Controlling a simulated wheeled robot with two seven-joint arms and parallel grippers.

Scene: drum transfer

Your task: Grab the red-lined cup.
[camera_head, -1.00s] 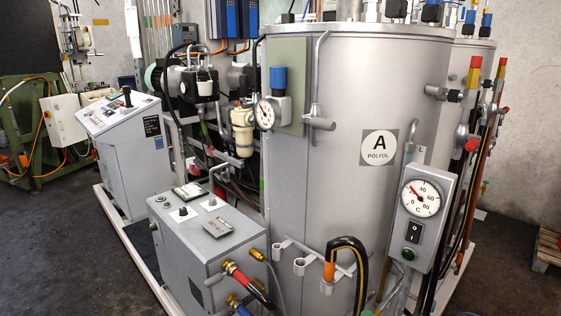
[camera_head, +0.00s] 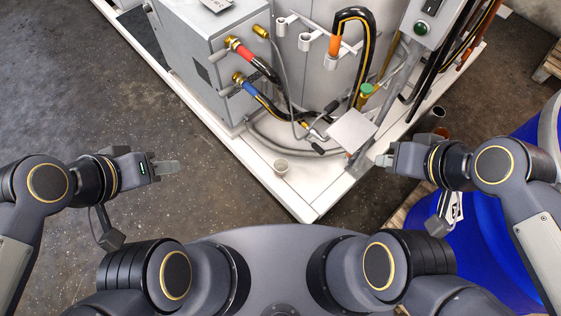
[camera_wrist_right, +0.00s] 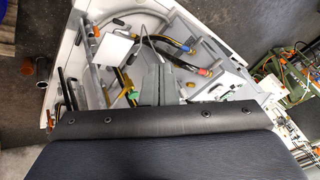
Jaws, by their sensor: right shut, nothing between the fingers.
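A small round cup with a reddish-brown inside (camera_wrist_right: 43,66) shows at the upper left of the right wrist view. It looks like the reddish-brown round thing (camera_head: 441,132) near the platform's right corner in the head view, partly hidden by my right arm. My right gripper (camera_head: 380,160) is shut and empty, to the left of it and apart from it; its fingers also show in the right wrist view (camera_wrist_right: 151,82). My left gripper (camera_head: 168,168) is over the floor at the left, its fingers appearing together and empty.
A dark tube-like thing (camera_head: 432,118) is beside the reddish-brown one. A square white plate (camera_head: 352,131), hoses and a blue drum (camera_head: 490,245) are near my right arm. The left floor is clear.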

